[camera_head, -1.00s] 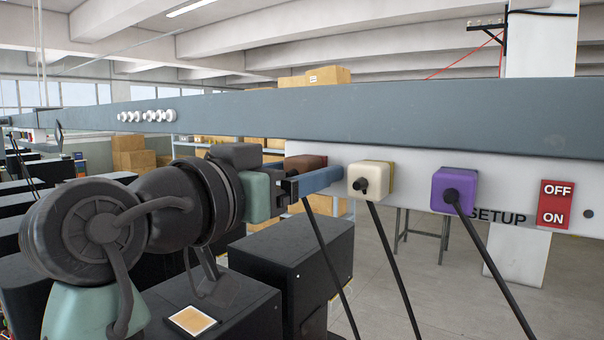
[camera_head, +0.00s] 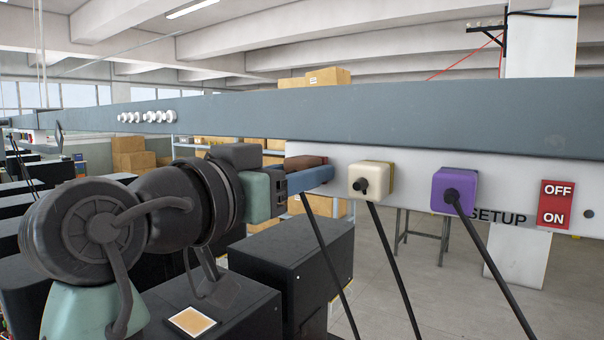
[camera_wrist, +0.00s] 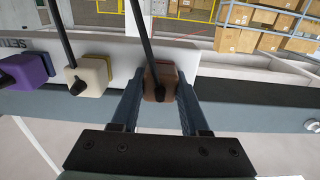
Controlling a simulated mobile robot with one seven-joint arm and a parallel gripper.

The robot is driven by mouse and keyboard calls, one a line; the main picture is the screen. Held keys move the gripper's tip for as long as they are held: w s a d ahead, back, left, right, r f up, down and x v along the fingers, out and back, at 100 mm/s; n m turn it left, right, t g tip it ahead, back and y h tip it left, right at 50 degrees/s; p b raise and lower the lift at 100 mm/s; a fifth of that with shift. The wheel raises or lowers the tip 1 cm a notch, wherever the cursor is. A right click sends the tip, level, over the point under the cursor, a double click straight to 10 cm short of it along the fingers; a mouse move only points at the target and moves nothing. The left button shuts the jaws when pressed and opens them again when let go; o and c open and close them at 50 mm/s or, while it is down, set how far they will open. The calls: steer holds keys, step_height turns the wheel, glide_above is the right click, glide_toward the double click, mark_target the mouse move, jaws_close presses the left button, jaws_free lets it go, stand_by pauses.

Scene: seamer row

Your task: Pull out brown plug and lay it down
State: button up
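The brown plug (camera_head: 304,163) sits on the white panel below the long grey rail, left of the cream plug (camera_head: 371,179). My near finger hides its lower part in the head view. In the wrist view the brown plug (camera_wrist: 160,82) shows between my two fingers, its black cable running from its front past the picture's top edge. My gripper (camera_wrist: 160,88) has one finger on each side of the plug, both against its sides as far as I can see. The head view also shows my gripper (camera_head: 318,178) level with the plug.
A purple plug (camera_head: 454,190) and a red OFF/ON sign (camera_head: 555,204) are to the right on the panel. Black cables hang from the plugs. The grey rail (camera_head: 430,118) runs just above. Black boxes (camera_head: 295,255) stand below my arm.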

jaws_close()
steer(key=shift+s+a+f, duration=0.15)
steer(key=shift+a, duration=0.05)
steer(key=v, duration=0.2)
steer(key=shift+s+a+b, duration=0.1)
steer(key=shift+s+b, duration=0.15)
steer(key=shift+b, duration=0.05)
steer(key=shift+v, duration=1.55)
